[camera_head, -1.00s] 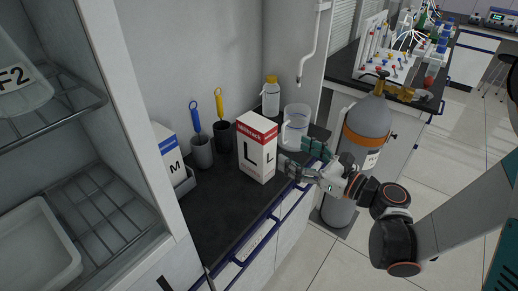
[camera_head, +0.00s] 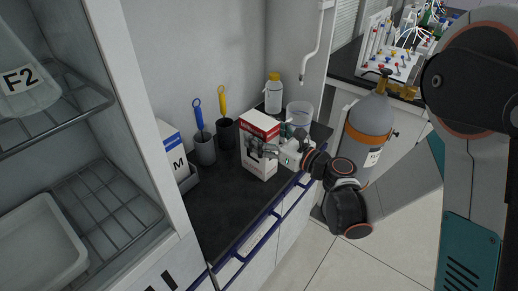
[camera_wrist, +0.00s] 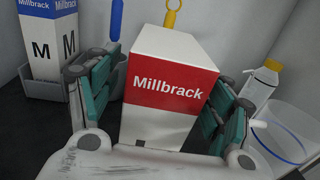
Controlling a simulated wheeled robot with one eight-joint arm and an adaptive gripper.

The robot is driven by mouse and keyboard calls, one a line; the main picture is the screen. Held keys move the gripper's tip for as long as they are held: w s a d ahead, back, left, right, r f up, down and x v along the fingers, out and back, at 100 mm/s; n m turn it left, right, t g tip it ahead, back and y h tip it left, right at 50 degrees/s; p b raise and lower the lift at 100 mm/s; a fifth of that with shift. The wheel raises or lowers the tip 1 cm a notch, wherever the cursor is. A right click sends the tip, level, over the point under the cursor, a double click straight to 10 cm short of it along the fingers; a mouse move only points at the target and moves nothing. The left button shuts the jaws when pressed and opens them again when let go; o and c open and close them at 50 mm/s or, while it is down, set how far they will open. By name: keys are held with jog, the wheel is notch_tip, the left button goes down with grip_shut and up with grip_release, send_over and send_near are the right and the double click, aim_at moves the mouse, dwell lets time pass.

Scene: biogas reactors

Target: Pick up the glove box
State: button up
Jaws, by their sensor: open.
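The glove box is a white and red Millbrack carton (camera_head: 258,160) standing upright on the dark counter in the head view. In the wrist view the glove box (camera_wrist: 172,85) sits between the two teal-padded fingers of my gripper (camera_wrist: 160,108), with a finger on each side. Small gaps seem to show beside the box, and the fingers are open. In the head view my gripper (camera_head: 272,145) is at the box's right front and hides part of its face. A second box, white and blue and marked M (camera_head: 174,157), stands to the left in a grey holder.
A yellow-capped bottle (camera_head: 273,95) and a clear beaker (camera_head: 299,114) are at the back right. A gas cylinder (camera_head: 368,125) stands right of the counter. The counter front (camera_head: 225,215) is clear.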

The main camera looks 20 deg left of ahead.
jog(key=shift+x, duration=0.85)
jog(key=shift+c, duration=0.3)
grip_shut()
jog(key=shift+r, duration=0.15)
